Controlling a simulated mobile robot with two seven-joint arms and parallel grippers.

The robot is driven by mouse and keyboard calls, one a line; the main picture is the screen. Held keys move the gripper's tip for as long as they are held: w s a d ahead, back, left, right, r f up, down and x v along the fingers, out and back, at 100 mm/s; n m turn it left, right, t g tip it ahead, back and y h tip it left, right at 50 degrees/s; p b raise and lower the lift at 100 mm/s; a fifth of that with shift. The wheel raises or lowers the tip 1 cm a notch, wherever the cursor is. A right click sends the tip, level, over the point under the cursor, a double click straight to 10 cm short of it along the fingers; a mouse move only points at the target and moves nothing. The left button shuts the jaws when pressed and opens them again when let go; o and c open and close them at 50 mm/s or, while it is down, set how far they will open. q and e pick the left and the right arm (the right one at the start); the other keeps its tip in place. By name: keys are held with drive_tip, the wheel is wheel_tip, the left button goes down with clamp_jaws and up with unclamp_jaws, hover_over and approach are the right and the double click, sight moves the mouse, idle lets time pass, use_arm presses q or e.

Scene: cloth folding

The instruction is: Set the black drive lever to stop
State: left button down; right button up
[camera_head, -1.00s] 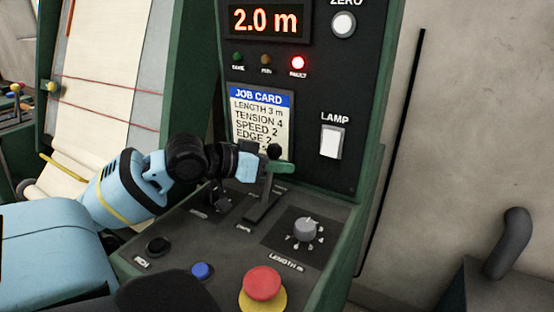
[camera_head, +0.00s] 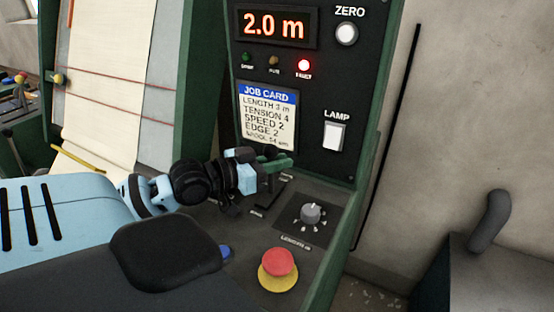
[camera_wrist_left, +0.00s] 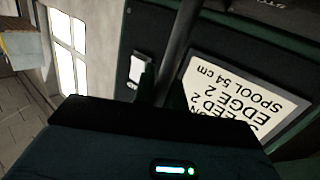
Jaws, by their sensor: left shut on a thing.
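The black drive lever (camera_wrist_left: 178,45) shows in the left wrist view as a dark rod running up from between my left gripper's green fingers. In the head view my left gripper (camera_head: 279,162) is shut around the lever's upper part, just below the job card. The gripper hides most of the lever there; its dark slot plate (camera_head: 268,198) shows below on the sloped console. The stop marking on the lever's scale cannot be read. In the left wrist view the fingers (camera_wrist_left: 160,88) are partly hidden by the gripper body. My right gripper is not in view.
A length dial (camera_head: 310,214), a red emergency button (camera_head: 279,263) and a blue button (camera_head: 225,251) sit on the console. The upright panel holds a 2.0 m display (camera_head: 274,26), a lit red fault lamp (camera_head: 304,65), a job card (camera_head: 268,118) and a lamp switch (camera_head: 333,136).

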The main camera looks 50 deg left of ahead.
use_arm(q)
drive_tip(key=c, duration=1.7)
unclamp_jaws()
drive_tip(key=shift+s+d+r, duration=0.1)
drive_tip(key=shift+s+a, duration=0.25)
drive_tip(key=shift+s, duration=0.35)
drive_tip(key=shift+v, duration=3.25)
drive_tip(key=shift+d, duration=0.15)
